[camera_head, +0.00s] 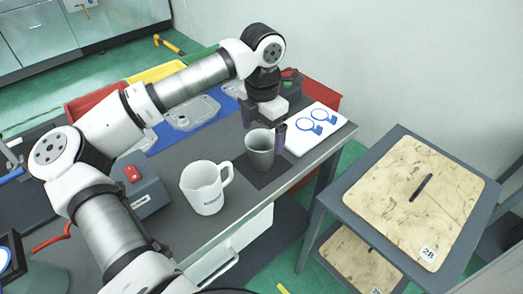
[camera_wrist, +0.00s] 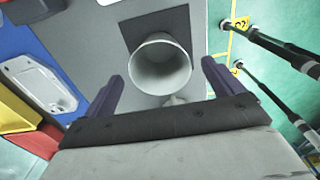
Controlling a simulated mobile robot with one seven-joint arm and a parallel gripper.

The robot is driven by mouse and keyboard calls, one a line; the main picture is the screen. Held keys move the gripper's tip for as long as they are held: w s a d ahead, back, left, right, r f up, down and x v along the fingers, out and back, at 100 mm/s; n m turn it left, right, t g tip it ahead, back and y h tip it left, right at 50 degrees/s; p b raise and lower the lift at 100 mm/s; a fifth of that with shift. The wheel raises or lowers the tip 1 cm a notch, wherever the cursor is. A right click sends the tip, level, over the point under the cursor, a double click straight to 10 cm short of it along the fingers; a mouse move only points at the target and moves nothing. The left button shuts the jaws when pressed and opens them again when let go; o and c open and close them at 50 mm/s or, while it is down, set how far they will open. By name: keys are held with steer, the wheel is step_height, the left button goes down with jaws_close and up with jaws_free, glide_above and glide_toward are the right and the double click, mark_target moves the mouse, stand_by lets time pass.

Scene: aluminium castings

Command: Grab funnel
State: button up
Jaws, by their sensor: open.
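A grey, round, open-mouthed vessel (camera_head: 260,153), which I take to be the funnel, stands upright on a dark square mat (camera_head: 277,176) near the table's front edge. In the wrist view its wide round mouth (camera_wrist: 160,68) faces the camera. My gripper (camera_head: 264,124) hangs above and just behind it in the head view. In the wrist view my gripper (camera_wrist: 162,75) has its two purple fingers spread wide, one on each side of the mouth, with nothing held. Whether the fingers are level with the rim I cannot tell.
A white jug (camera_head: 204,190) stands left of the vessel. A white board with blue ring shapes (camera_head: 322,124) lies to the right. A red-buttoned grey box (camera_head: 147,190) and a pale tray (camera_head: 192,114) are further left. A trolley (camera_head: 405,198) stands right.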

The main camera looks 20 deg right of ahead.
mark_target(261, 148)
steer(key=shift+a+f+p, duration=0.1)
steer(key=shift+f+p, duration=1)
steer(key=shift+f, duration=1.8)
steer(key=c, duration=1.1)
